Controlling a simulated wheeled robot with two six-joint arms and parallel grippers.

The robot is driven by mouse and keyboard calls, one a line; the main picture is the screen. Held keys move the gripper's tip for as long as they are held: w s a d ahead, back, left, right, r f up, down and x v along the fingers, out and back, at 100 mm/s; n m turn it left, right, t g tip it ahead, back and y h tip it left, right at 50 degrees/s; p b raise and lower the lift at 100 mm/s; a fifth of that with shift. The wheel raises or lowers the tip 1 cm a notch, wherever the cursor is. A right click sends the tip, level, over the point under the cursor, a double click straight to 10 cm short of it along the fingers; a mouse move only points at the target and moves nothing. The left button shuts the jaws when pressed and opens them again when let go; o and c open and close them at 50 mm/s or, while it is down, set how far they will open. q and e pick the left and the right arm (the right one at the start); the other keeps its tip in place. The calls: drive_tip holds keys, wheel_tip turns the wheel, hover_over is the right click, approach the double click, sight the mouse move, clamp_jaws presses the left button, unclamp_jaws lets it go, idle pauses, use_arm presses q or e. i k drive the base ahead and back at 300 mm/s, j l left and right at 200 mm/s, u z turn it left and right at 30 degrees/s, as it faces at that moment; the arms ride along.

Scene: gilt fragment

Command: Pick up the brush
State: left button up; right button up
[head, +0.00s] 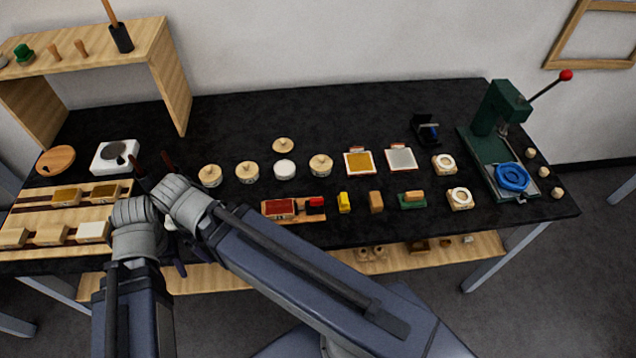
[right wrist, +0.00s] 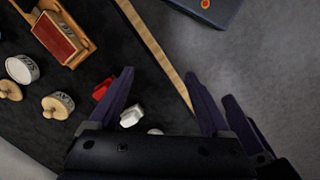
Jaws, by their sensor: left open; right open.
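What looks like the brush (head: 121,38) stands on the wooden shelf at the upper left of the head view, a pale wooden handle rising from a dark lower part. I cannot tell whether that part is bristles or a holder. My left gripper (head: 153,165) is open over the left of the table, near the white square device, below and apart from the brush. My right gripper (right wrist: 163,95) is open and empty near the table's front edge. In the head view it is mostly hidden by my arms, which cross there.
The shelf (head: 165,75) also holds a green object and small wooden pegs. Wooden trays with blocks (head: 55,217) lie at the left. Several labelled jars (head: 247,172) and a red pad (head: 280,208) sit mid-table. A green press (head: 495,130) stands at the right. The table's back middle is clear.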

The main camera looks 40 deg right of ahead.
sight(344, 205)
drive_tip(key=k+j+z, duration=0.1)
drive_tip(key=z, duration=1.45)
